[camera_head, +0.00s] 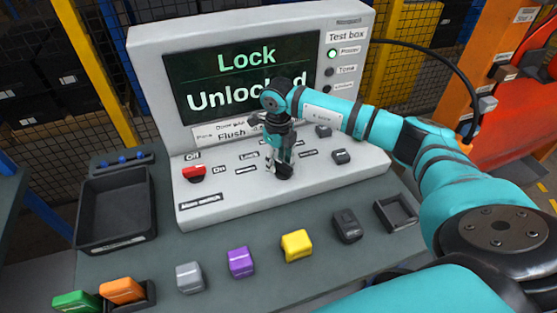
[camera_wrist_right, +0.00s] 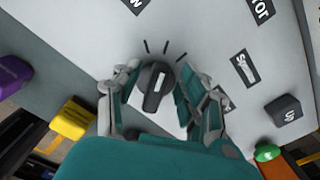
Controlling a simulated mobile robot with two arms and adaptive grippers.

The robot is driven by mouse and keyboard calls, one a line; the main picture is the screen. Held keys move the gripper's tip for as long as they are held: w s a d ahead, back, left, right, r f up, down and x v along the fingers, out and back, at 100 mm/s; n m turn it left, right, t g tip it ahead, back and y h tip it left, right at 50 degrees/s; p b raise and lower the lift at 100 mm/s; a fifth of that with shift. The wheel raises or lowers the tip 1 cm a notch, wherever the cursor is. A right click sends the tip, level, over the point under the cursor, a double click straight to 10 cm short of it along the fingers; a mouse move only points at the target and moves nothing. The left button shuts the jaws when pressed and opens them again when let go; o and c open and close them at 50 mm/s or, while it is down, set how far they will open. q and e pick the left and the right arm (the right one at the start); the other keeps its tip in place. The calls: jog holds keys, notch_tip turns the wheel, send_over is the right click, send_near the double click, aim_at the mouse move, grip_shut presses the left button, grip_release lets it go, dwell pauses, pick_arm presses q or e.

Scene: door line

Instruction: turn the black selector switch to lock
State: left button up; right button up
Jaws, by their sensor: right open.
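The black selector switch (camera_wrist_right: 153,95) is a round knob with a white pointer line, on the sloping grey panel. In the right wrist view the line runs nearly upright, leaning slightly right, with short tick marks above the knob. In the head view the switch (camera_head: 284,174) is partly hidden by my right gripper (camera_head: 279,160). In the wrist view this right gripper (camera_wrist_right: 158,84) is open, pointing down, with one finger on each side of the knob. Whether the fingers touch it I cannot tell. The screen (camera_head: 246,75) reads "Lock" and "Unlocked". My left gripper is not in view.
A red switch (camera_head: 194,173) sits left on the panel, and black buttons (camera_head: 341,157) sit right. Along the table's front are purple (camera_head: 241,262), yellow (camera_head: 296,245) and other blocks. A black tray (camera_head: 117,208) stands left, a small empty one (camera_head: 396,214) right.

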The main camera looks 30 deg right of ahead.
aim_at(279, 161)
notch_tip(279, 161, up, 12)
jog(key=shift+f, duration=0.25)
dwell(0.6)
